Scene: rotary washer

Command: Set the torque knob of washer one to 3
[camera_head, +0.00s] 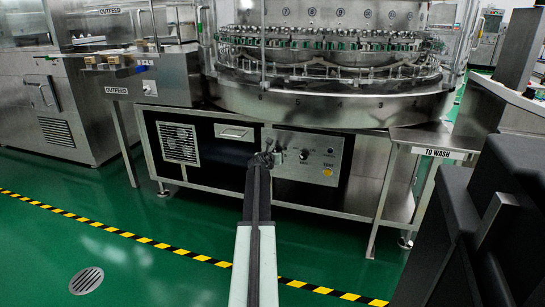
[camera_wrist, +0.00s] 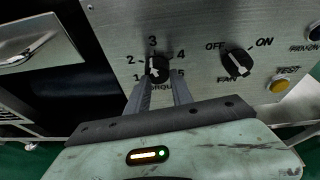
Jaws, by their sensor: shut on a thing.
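The torque knob (camera_wrist: 158,66) is a black round knob on a brushed metal panel, ringed by the numbers 1 to 5, with 3 at the top. A white mark shows on its lower left side, seemingly toward 1. My gripper (camera_wrist: 162,82) has one finger on each side of the knob and is shut on it. The fingers cover its lower part and some of the TORQUE label. In the head view my gripper (camera_head: 267,158) reaches the left part of the control panel (camera_head: 318,148), largely hiding the torque knob.
To the right of the torque knob are the fan knob (camera_wrist: 237,63), marked OFF and ON, and a yellow TEST button (camera_wrist: 279,86). A drawer handle (camera_wrist: 22,57) juts out at the left. A TO WASH table (camera_head: 420,140) stands at the right; green floor lies in front.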

